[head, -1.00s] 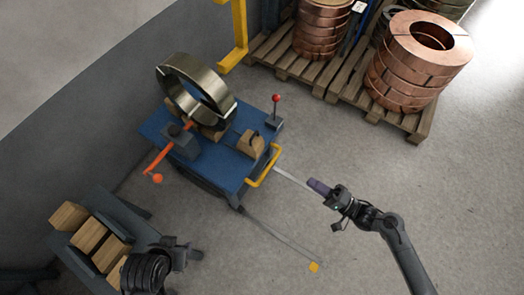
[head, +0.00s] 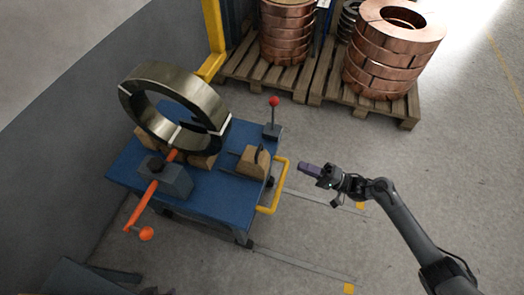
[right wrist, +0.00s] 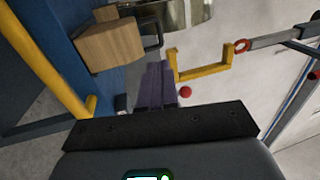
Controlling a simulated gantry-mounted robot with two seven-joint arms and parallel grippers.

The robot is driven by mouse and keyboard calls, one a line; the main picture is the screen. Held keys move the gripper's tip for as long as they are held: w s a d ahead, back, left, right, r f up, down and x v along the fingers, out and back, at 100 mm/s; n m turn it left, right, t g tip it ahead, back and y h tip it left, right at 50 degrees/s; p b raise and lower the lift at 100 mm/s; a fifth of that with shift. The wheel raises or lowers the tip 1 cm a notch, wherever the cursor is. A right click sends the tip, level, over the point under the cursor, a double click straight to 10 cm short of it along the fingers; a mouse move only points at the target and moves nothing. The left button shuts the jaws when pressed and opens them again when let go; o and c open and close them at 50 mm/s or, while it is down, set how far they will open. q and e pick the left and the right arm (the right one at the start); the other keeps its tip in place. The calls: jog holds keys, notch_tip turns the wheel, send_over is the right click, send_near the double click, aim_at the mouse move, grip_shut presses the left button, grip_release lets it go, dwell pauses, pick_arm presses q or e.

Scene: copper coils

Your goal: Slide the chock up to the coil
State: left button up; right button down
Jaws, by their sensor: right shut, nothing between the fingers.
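The chock (head: 252,162) is a wooden block with a dark handle on the right part of the blue cart top. The coil (head: 190,95) is a large dark metallic ring standing upright on the cart's left part, with wooden blocks under it. A gap of bare blue top lies between chock and coil. My right gripper (head: 304,168), with purple fingers, is shut and empty, right of the cart and apart from the chock. The right wrist view shows the fingers (right wrist: 155,88), the chock (right wrist: 108,45) and part of the coil (right wrist: 185,12). My left gripper is out of view.
A yellow push handle (head: 283,188) stands at the cart's right edge, between my right gripper and the cart. A red-knobbed lever (head: 273,102) rises at the back corner. An orange lever (head: 142,207) sticks out front left. Copper coils (head: 392,60) stand on pallets behind.

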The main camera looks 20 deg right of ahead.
jog(key=b, duration=0.5)
send_near(251, 158)
jog(key=w+a+r, duration=0.2)
jog(key=w+r, duration=0.2)
jog(key=r, duration=0.1)
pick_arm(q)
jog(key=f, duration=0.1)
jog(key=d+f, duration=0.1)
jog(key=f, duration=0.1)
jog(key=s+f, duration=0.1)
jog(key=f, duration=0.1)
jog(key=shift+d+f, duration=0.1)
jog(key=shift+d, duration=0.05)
pick_arm(e)
jog(key=shift+d+r, duration=0.15)
pick_arm(q)
jog(key=shift+p, duration=0.35)
